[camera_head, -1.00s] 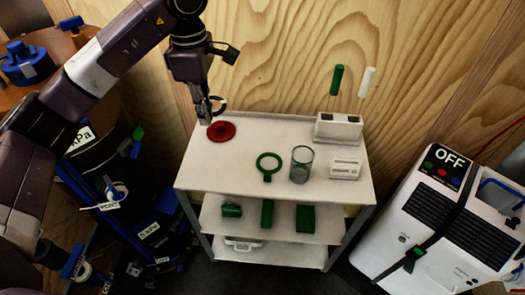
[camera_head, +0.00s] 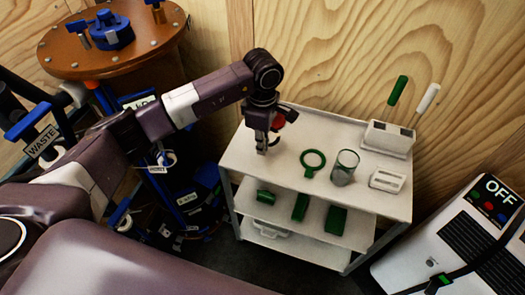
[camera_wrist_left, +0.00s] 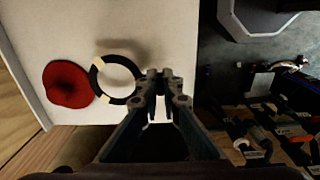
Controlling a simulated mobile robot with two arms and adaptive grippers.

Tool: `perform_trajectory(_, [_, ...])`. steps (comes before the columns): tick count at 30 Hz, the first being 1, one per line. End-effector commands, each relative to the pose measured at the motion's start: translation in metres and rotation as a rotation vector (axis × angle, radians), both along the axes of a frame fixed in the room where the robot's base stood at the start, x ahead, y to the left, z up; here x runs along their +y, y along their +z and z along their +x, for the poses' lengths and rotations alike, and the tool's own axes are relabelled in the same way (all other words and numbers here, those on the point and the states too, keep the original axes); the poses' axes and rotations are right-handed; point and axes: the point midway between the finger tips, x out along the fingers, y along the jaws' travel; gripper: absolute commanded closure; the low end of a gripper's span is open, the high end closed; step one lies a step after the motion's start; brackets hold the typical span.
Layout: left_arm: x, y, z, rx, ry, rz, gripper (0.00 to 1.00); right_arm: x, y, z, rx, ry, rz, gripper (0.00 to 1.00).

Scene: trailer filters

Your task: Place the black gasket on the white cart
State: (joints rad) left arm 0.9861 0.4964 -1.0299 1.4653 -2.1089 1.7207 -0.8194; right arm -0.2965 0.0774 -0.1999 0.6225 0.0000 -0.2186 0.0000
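The white cart (camera_head: 318,128) stands against the wooden wall, and its top also fills the left of the left wrist view (camera_wrist_left: 62,30). The black gasket (camera_wrist_left: 97,86), a ring with pale bands, shows in the left wrist view over the cart top, with a shadow beside it. My left gripper (camera_head: 262,150) points down over the left part of the cart top. In the left wrist view its fingertips (camera_wrist_left: 164,78) are close together on the gasket's right edge. In the head view I cannot make out the gasket clearly. My right gripper is not in view.
A red disc (camera_wrist_left: 67,84) lies beside the gasket. A green ring (camera_head: 313,158), a glass (camera_head: 344,168), a white block (camera_head: 387,180) and a holder with two handles (camera_head: 388,138) occupy the cart's middle and right. Green blocks sit on the lower shelf (camera_head: 280,205).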

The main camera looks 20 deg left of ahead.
Motion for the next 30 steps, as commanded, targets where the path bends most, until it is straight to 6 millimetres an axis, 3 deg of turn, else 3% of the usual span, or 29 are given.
perform_trajectory(6, [0.000,-0.032,-0.001,0.004,0.001,0.000,1.00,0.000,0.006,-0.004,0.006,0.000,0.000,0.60])
perform_trajectory(18, [0.000,-0.039,0.000,0.001,0.000,0.001,1.00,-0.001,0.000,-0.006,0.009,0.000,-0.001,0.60])
perform_trajectory(19, [0.000,-0.037,0.000,0.001,0.000,0.001,0.92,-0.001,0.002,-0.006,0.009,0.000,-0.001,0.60])
perform_trajectory(23, [0.000,-0.037,-0.001,0.002,0.000,0.001,0.78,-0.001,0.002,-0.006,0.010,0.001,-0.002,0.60])
perform_trajectory(30, [0.000,-0.037,-0.001,0.002,0.000,0.001,0.78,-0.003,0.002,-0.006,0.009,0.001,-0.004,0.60])
